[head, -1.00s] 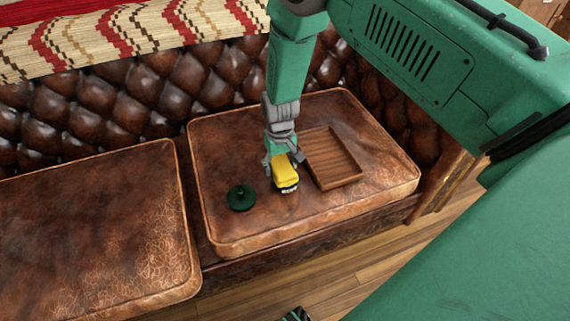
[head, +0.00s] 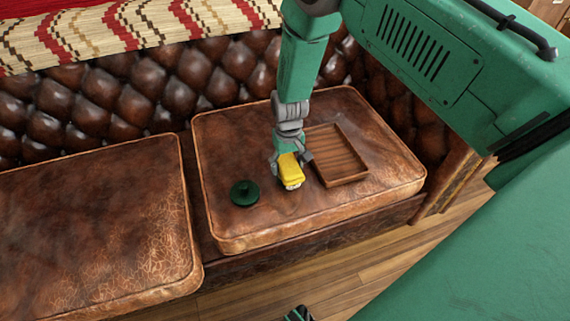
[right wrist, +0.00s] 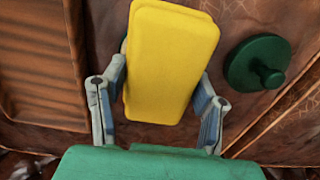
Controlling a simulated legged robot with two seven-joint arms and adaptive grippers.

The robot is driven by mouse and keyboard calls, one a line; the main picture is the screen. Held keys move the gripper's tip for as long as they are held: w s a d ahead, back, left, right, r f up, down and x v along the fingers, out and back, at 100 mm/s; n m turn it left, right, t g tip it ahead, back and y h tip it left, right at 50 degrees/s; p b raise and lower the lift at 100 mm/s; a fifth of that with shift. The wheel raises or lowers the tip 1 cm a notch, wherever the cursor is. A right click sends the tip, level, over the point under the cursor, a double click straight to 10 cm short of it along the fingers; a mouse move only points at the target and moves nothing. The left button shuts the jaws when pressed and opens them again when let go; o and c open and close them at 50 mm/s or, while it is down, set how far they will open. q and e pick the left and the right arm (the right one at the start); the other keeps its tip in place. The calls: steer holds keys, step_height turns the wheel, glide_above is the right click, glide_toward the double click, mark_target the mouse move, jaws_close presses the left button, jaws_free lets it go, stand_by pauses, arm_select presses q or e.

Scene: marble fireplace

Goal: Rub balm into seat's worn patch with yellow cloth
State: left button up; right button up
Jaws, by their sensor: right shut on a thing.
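The yellow cloth (head: 291,169) looks like a thick folded pad with a pale lower end. My right gripper (head: 291,163) is shut on it, over the right seat cushion (head: 240,135). In the right wrist view the cloth (right wrist: 170,62) stands between the two grey fingers. I cannot tell whether its lower end touches the leather. Pale, crackled wear shows on the left cushion (head: 165,250); the right cushion is scuffed too, and I cannot tell which patch is meant. A dark green round lid-like piece with a knob (head: 244,193) lies left of the cloth.
A shallow wooden tray (head: 340,155), empty, lies just right of my gripper on the same cushion. The tufted backrest (head: 160,85) rises behind, with a patterned blanket (head: 130,25) above. The cushion's front left is clear.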

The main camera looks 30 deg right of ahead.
mark_target(289, 160)
steer(key=shift+d+f, duration=0.5)
steer(key=shift+d, duration=0.25)
steer(key=shift+a+r, duration=0.1)
steer(key=shift+a, duration=0.75)
steer(key=shift+s+d+f, duration=0.1)
steer(key=shift+d+f, duration=0.15)
steer(key=shift+d, duration=0.35)
steer(key=shift+a, duration=0.3)
steer(key=shift+r, duration=0.2)
step_height(289, 160, up, 3)
steer(key=p, duration=0.2)
steer(key=shift+d+r+p, duration=0.15)
steer(key=shift+r+p, duration=0.05)
steer(key=shift+p, duration=0.2)
step_height(289, 160, up, 4)
steer(key=p, duration=0.3)
steer(key=shift+f, duration=0.25)
arm_select(q)
step_height(289, 160, up, 6)
steer(key=shift+d, duration=0.35)
